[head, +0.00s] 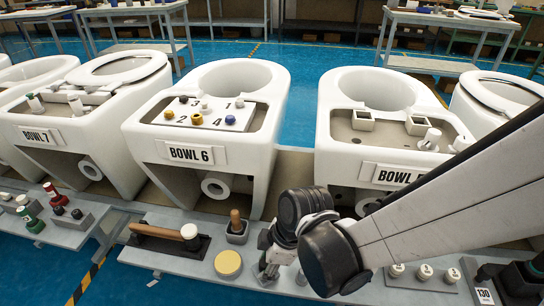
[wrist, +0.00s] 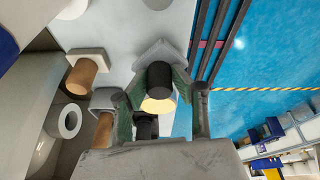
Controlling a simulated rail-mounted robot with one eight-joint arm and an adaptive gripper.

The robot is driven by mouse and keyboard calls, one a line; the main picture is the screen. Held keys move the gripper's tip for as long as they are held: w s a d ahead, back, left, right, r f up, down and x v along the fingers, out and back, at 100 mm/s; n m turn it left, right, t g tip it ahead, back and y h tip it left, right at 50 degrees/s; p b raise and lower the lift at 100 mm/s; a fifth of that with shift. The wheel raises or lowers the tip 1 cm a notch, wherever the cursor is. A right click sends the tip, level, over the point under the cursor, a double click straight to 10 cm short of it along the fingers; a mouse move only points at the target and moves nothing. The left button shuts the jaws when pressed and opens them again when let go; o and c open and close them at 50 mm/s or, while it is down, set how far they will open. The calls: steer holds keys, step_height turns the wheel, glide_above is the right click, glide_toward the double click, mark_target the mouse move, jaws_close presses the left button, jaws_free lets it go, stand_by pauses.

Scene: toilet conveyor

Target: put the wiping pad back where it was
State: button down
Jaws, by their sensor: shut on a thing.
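My gripper (wrist: 160,95) is shut on a short black cylinder with a cream round end, which I take to be the wiping pad (wrist: 159,76). A grey angular holder (wrist: 156,48) shows just beyond it in the wrist view; I cannot tell whether the two touch. In the head view my gripper (head: 270,268) hangs low over the front shelf (head: 165,262), before the gap between BOWL 6 and the bowl to its right. The held thing is mostly hidden there. A round yellow disc (head: 228,263) lies on the shelf, left of my gripper.
A wooden-handled tool (head: 236,222) stands in a grey holder behind the disc. White lidded pots (head: 425,272) stand to the right. BOWL 6 (head: 205,110) rises behind the shelf.

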steer(key=shift+f, duration=0.35)
steer(key=shift+f, duration=0.2)
steer(key=c, duration=1.4)
jaws_free()
steer(key=shift+c, duration=0.2)
steer(key=shift+r, duration=0.15)
steer(key=w+p+v, duration=0.1)
steer(key=p+v, duration=0.4)
steer(key=v, duration=0.7)
steer(key=d+r+m+t+h, duration=0.1)
steer(key=d+r+m+t, duration=0.2)
steer(key=d+r+m, duration=0.3)
steer(key=d+r+m+t+h, duration=0.2)
steer(key=d+r+m, duration=0.5)
steer(key=d+m, duration=0.5)
steer(key=shift+s+d+t+h, duration=0.35)
steer(key=shift+d+t, duration=0.15)
steer(key=shift+t, duration=0.3)
